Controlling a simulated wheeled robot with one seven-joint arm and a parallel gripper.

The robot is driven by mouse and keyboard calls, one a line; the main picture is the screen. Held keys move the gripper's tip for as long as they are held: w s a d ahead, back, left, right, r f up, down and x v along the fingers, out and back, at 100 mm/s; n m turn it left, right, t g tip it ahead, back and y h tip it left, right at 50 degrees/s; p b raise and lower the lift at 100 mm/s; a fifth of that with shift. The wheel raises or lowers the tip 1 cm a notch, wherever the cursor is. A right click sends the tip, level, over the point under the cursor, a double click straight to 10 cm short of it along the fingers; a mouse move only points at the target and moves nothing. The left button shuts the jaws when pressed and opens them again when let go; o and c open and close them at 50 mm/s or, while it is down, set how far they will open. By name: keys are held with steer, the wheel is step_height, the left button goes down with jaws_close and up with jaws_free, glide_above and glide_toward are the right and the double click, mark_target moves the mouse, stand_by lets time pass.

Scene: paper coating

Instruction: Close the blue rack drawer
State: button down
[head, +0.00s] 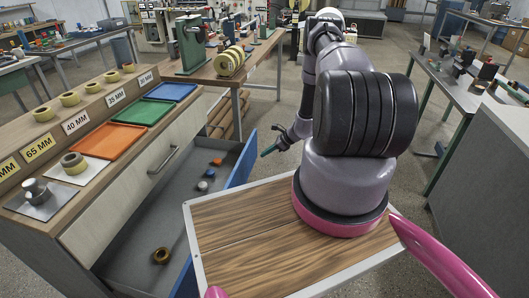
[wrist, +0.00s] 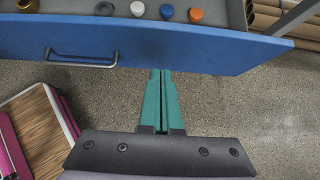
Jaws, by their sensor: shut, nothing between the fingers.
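The blue-fronted rack drawer (head: 240,160) is pulled out of the wooden rack on the left in the head view. Several small items lie inside it. Its blue front fills the top of the wrist view (wrist: 200,46), with a metal handle (wrist: 80,60) at the left. My gripper (wrist: 160,75) is shut, with its teal fingers together and empty. In the wrist view its tips are at the lower edge of the blue front; I cannot tell whether they touch it. In the head view my gripper (head: 268,150) is small, beyond the drawer front on its outer side.
Orange (head: 110,141), green (head: 145,111) and blue (head: 169,92) trays lie on the rack top beside size labels. A closed pale drawer (head: 130,190) sits above the open one. A workbench (head: 215,72) stands behind. Grey floor is open beyond the drawer front.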

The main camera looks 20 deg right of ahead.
steer(key=shift+w+a+f, duration=0.75)
steer(key=shift+w+a, duration=0.1)
steer(key=shift+a, duration=0.35)
steer(key=shift+w+a+f, duration=0.8)
steer(key=shift+w+a, duration=0.1)
steer(key=shift+a, duration=0.25)
steer(key=shift+w+a+f, duration=0.75)
steer(key=shift+w+a, duration=0.1)
steer(key=shift+a, duration=0.35)
